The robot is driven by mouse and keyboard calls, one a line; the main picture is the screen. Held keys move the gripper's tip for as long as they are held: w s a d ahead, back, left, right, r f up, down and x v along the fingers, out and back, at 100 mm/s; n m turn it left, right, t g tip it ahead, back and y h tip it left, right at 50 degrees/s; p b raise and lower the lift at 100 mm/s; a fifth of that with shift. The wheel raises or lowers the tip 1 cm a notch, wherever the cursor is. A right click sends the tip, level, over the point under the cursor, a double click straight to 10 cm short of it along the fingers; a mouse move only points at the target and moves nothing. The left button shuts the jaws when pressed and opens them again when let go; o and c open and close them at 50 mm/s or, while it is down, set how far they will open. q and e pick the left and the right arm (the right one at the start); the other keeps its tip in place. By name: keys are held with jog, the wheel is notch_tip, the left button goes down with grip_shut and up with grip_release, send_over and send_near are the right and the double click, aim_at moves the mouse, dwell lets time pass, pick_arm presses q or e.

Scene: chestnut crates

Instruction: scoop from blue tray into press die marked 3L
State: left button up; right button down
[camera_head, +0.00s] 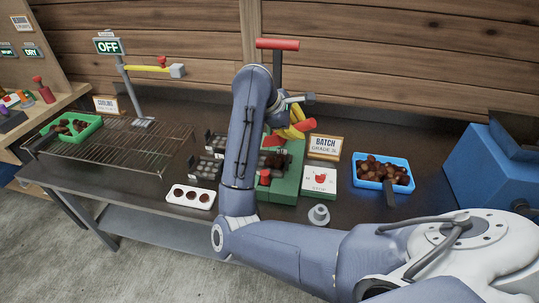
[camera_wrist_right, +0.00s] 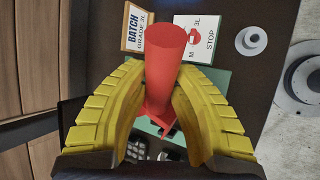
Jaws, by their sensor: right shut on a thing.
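The blue tray (camera_head: 357,177) holds several brown chestnuts at the right of the bench. A dark handle-like piece (camera_head: 389,192) leans at its front edge. The green press (camera_head: 287,185) stands mid-bench, partly behind my right arm, with dark brown stuff (camera_head: 278,160) on it. My right gripper (camera_head: 299,125) is above the press, its yellow fingers shut on a red cylinder (camera_wrist_right: 166,60). Whether that cylinder belongs to a scoop or to the press, I cannot tell. My left gripper is not in view.
A BATCH sign (camera_head: 324,147) stands behind the white stop panel. A grey cup-like piece (camera_head: 319,214) is near the front edge. A white tray (camera_head: 190,197) with dark round pieces, a wire rack (camera_head: 130,160) and a green tray (camera_head: 92,130) are left. A blue machine (camera_head: 487,170) is right.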

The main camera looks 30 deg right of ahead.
jog(key=shift+s+d+f+m+t+y, duration=0.2)
jog(key=shift+s+d+f+t, duration=0.1)
jog(key=shift+s+f+t, duration=0.2)
jog(key=shift+s+d+f+m+t+y, duration=0.25)
jog(key=shift+s+f+t, duration=0.15)
jog(key=shift+s, duration=0.15)
jog(key=shift+s+d+f+m+t+y, duration=0.2)
jog(key=shift+s+f+t+y, duration=0.1)
jog(key=shift+f+t, duration=0.4)
jog(key=shift+s+d+f+m+t+y, duration=0.1)
jog(key=shift+s+f+m+t+y, duration=0.2)
jog(key=shift+f, duration=0.6)
jog(key=shift+s+d+f+m+t+y, duration=0.15)
jog(key=shift+s+f+t, duration=0.15)
jog(key=shift+f+t, duration=0.4)
jog(key=shift+r, duration=2.9)
